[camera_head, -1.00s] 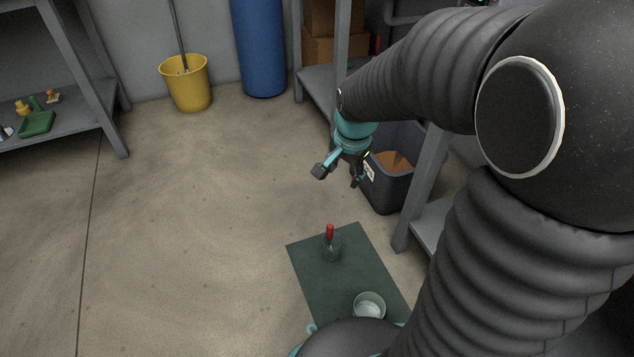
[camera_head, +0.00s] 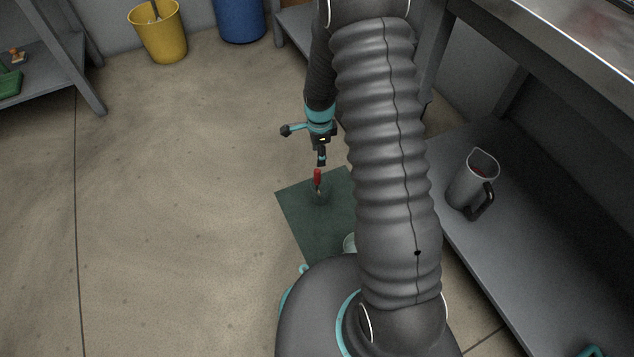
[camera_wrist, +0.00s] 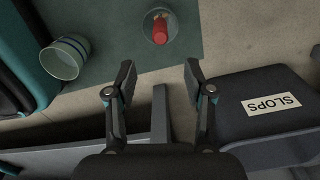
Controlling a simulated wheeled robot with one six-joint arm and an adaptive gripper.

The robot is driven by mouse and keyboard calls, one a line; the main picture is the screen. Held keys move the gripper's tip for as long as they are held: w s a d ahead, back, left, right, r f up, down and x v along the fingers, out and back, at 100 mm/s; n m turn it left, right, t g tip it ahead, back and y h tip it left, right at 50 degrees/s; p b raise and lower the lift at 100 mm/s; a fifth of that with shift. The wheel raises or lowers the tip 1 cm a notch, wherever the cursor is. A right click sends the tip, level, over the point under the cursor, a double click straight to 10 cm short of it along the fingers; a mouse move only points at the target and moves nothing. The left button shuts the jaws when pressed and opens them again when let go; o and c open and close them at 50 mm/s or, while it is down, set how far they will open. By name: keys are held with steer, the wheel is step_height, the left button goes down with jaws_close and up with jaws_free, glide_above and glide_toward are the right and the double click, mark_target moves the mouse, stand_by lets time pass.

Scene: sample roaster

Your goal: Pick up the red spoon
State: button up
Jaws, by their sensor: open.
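The red spoon (camera_head: 317,178) stands upright in a small clear glass (camera_head: 319,195) on the dark green mat (camera_head: 300,222). In the wrist view the spoon's red handle (camera_wrist: 160,30) shows nearly end-on inside the glass (camera_wrist: 172,22). My gripper (camera_head: 305,144) is above and just behind the spoon in the head view. Its two fingers are spread wide and empty. In the wrist view my gripper (camera_wrist: 160,78) has the spoon beyond the fingertips, roughly centred between them and apart from both.
A clear bowl or cup (camera_wrist: 64,57) stands on the mat, mostly hidden by my arm in the head view. A dark bin labelled SLOPS (camera_wrist: 262,112) is close to the right finger. A metal jug (camera_head: 472,182) stands on the right shelf. Floor left of the mat is clear.

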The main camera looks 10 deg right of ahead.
mark_target(317, 177)
step_height(317, 177, down, 8)
steer(key=shift+r+b, duration=0.25)
steer(key=shift+b, duration=0.15)
steer(key=shift+a+f+b, duration=0.15)
steer(key=shift+f+b, duration=0.05)
steer(key=shift+f, duration=1.2)
steer(key=shift+a+f+b, duration=0.1)
steer(key=shift+f+b, duration=0.1)
steer(key=shift+f, duration=1.15)
jaws_close()
